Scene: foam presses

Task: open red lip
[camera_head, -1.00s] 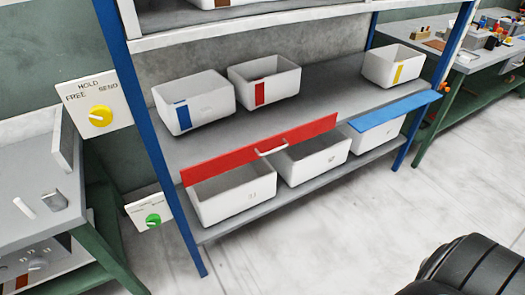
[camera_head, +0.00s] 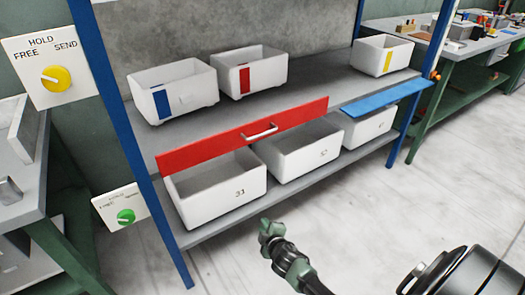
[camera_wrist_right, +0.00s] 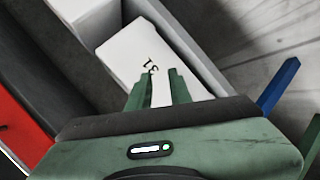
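The red lip (camera_head: 245,137) is a long red panel with a white bar handle (camera_head: 260,131). It stands upright along the front edge of the shelf, above two white bins. A red surface (camera_wrist_right: 18,130), probably the same lip, shows at the left edge of the right wrist view. My right gripper (camera_head: 271,228) is in front of and below the lip, apart from it. In the right wrist view its two green fingers (camera_wrist_right: 158,88) are spread with nothing between them. A white bin (camera_wrist_right: 165,55) lies beyond them. My left gripper is not in view.
A blue lip (camera_head: 385,98) juts out to the right over another bin. Bins with blue, red and yellow labels stand on the upper shelf. Blue posts frame the rack. Yellow (camera_head: 56,79) and green (camera_head: 125,216) dials are at left. The floor in front is clear.

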